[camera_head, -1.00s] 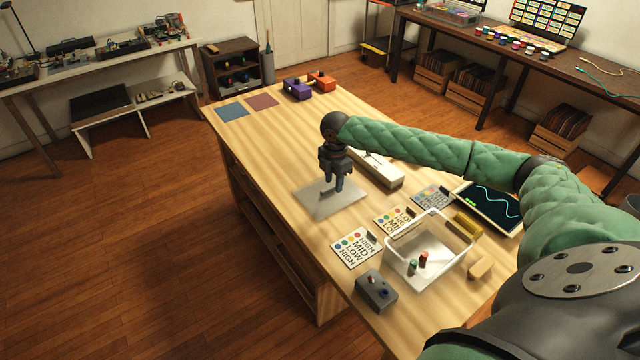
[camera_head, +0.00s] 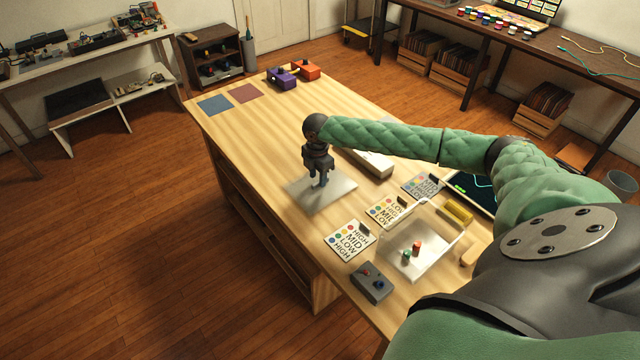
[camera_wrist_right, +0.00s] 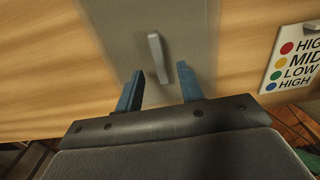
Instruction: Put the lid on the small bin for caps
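The lid (camera_head: 338,190) is a flat, greyish see-through plate lying on the wooden table. Its upright bar handle (camera_wrist_right: 158,58) shows in the right wrist view, with the lid's plate (camera_wrist_right: 198,28) around it. My right gripper (camera_head: 319,185) points down over the middle of the lid. In the right wrist view its two blue fingers (camera_wrist_right: 160,78) are apart, with the handle between and just ahead of their tips; neither finger visibly touches it. The clear, open bin (camera_head: 425,266) stands nearer me on the right, with a green and an orange-red piece inside. My left gripper is out of view.
Printed cards (camera_head: 348,240) lie between lid and bin. A grey box with knobs (camera_head: 371,284) stands beside the bin, a yellow block (camera_head: 457,211) behind it. A long pale box (camera_head: 375,163) lies behind the lid, partly under my arm.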

